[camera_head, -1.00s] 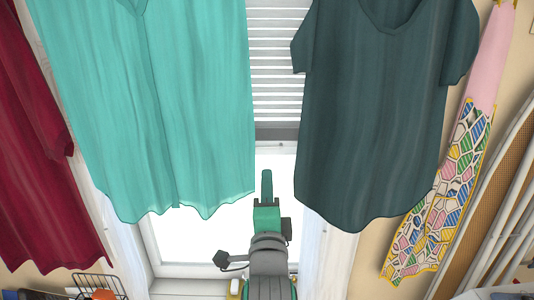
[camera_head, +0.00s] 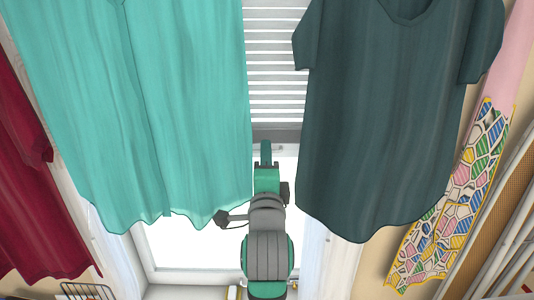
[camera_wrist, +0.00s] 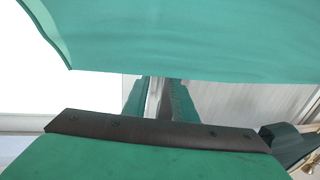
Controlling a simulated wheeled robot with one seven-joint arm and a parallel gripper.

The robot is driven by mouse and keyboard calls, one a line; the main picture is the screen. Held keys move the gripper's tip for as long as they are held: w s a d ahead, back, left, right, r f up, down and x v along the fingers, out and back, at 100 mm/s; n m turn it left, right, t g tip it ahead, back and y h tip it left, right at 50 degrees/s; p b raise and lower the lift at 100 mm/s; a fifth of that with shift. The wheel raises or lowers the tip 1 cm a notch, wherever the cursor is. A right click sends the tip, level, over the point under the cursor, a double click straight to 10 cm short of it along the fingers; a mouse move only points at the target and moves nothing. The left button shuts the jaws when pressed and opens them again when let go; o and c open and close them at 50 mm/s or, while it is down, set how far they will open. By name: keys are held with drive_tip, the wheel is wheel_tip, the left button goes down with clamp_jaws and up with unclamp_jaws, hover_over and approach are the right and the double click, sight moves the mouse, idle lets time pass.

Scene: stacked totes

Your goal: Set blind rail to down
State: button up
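The blind rail (camera_head: 285,136) is the grey bar under the white slatted blind (camera_head: 278,75), above the bright window opening. It shows between the teal and dark green shirts. My gripper (camera_head: 265,150) points up at the rail, its tip overlapping the rail's lower edge in the head view. In the wrist view my gripper's two green fingers (camera_wrist: 160,100) stand apart, with a pale and dark strip, apparently the rail, in the gap. Contact with the rail cannot be told. The teal shirt hides the rail's left part and the dark green shirt its right part.
A teal shirt (camera_head: 140,110) hangs close on the left and a dark green shirt (camera_head: 385,120) on the right, leaving a narrow gap. A dark red garment (camera_head: 30,190) and a patterned cloth (camera_head: 450,210) hang farther out. A wire basket (camera_head: 85,291) is low left.

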drive_tip(key=shift+w, duration=0.15)
drive_tip(key=shift+a, duration=0.1)
drive_tip(key=shift+c, duration=0.4)
clamp_jaws()
drive_tip(key=shift+a, duration=0.1)
idle(0.8)
